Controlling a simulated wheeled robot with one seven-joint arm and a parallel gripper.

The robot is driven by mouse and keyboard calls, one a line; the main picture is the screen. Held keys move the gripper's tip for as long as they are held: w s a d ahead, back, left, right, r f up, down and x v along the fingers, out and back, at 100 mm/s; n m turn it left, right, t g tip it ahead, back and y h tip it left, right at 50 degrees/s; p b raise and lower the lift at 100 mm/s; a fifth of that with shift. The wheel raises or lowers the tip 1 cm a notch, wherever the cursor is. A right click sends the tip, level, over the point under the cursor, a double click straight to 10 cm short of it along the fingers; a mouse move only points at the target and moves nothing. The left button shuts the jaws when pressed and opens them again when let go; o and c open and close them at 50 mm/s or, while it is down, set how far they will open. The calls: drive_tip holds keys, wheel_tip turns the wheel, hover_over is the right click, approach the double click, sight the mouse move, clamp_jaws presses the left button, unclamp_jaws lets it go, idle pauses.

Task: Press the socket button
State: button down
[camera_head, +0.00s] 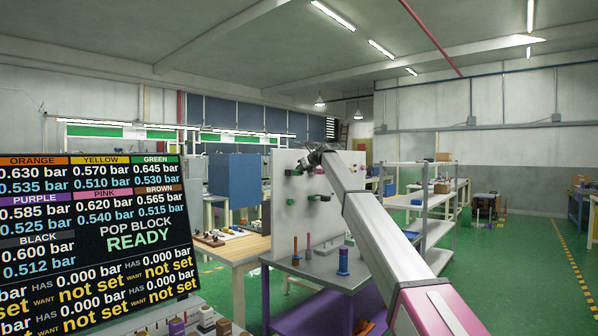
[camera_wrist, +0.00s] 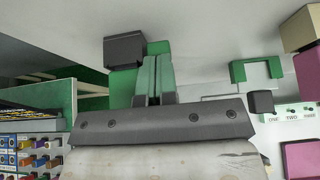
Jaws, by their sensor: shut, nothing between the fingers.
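My gripper (camera_wrist: 153,80) is shut and empty, with its two fingers side by side in the wrist view. Just left of the fingertips is a dark grey block (camera_wrist: 124,47) on a green piece (camera_wrist: 121,82); I cannot tell whether they touch it. A green bracket (camera_wrist: 257,70) and a dark knob (camera_wrist: 262,102) beside a small lettered plate (camera_wrist: 293,113) lie to the right. I cannot tell which fitting is the socket button.
A grey table (camera_head: 312,272) with upright pegs stands at the board's foot. A wooden table (camera_head: 235,250) with small parts is behind. Grey shelves (camera_head: 425,205) stand to the right; the green floor beyond is open.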

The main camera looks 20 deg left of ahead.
drive_tip(key=f+v, duration=0.1)
drive_tip(key=v, duration=1.2)
drive_tip(key=shift+s+d, duration=0.3)
drive_tip(key=shift+d, duration=0.2)
